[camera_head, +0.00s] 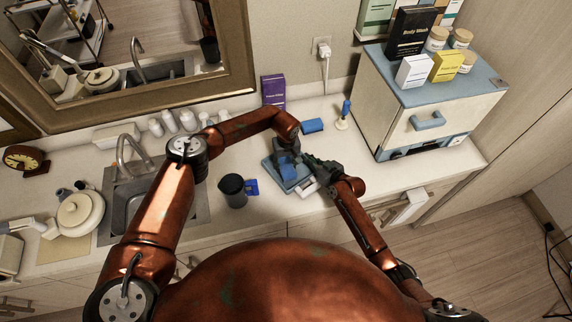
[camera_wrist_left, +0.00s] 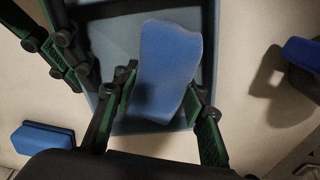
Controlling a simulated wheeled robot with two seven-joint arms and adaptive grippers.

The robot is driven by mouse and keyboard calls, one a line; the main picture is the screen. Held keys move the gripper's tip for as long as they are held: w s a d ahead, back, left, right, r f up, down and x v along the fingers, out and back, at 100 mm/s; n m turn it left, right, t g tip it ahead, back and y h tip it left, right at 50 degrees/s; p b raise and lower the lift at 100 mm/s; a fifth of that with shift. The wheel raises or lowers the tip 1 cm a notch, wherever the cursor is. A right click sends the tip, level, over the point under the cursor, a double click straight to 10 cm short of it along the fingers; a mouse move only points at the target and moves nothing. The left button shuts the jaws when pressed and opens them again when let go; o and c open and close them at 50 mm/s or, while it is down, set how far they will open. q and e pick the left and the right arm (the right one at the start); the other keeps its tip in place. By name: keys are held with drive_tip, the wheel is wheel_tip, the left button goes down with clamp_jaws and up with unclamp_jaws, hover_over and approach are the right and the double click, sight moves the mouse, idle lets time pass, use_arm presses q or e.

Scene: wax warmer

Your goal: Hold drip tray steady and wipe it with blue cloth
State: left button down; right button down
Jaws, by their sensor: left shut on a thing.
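The drip tray (camera_head: 297,185) is a shallow blue tray on the counter, and its rim shows in the left wrist view (camera_wrist_left: 97,60). The blue cloth (camera_wrist_left: 168,70) lies over the tray's inside. My left gripper (camera_wrist_left: 160,115) is shut on the cloth, with a finger on each side of it; in the head view this gripper (camera_head: 287,160) is above the tray. My right gripper (camera_head: 312,164) is at the tray's right edge, and its dark green fingers (camera_wrist_left: 62,45) show beside the rim. Whether they close on the rim is unclear.
A dark cup (camera_head: 233,191) and a small blue item (camera_head: 252,187) stand left of the tray. A blue block (camera_head: 312,126) lies behind it. A blue-handled tool (camera_head: 344,114) and a white cabinet (camera_head: 428,105) are to the right. The sink (camera_head: 128,207) is left.

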sight(286, 163)
use_arm(q)
drive_tip(key=shift+f, duration=0.75)
drive_tip(key=shift+d, duration=0.1)
drive_tip(key=shift+w+d, duration=1.15)
drive_tip(key=shift+d, duration=0.15)
drive_tip(key=shift+s+a+f, duration=0.2)
drive_tip(key=shift+s+a, duration=0.5)
drive_tip(key=shift+a, duration=0.1)
drive_tip(key=shift+s+a+f, duration=0.15)
drive_tip(key=shift+s+a, duration=0.5)
drive_tip(key=shift+a, duration=0.1)
drive_tip(key=shift+w+d+r, duration=0.1)
drive_tip(key=shift+r, duration=1.5)
drive_tip(key=shift+w+d+r, duration=0.1)
drive_tip(key=shift+r, duration=1.5)
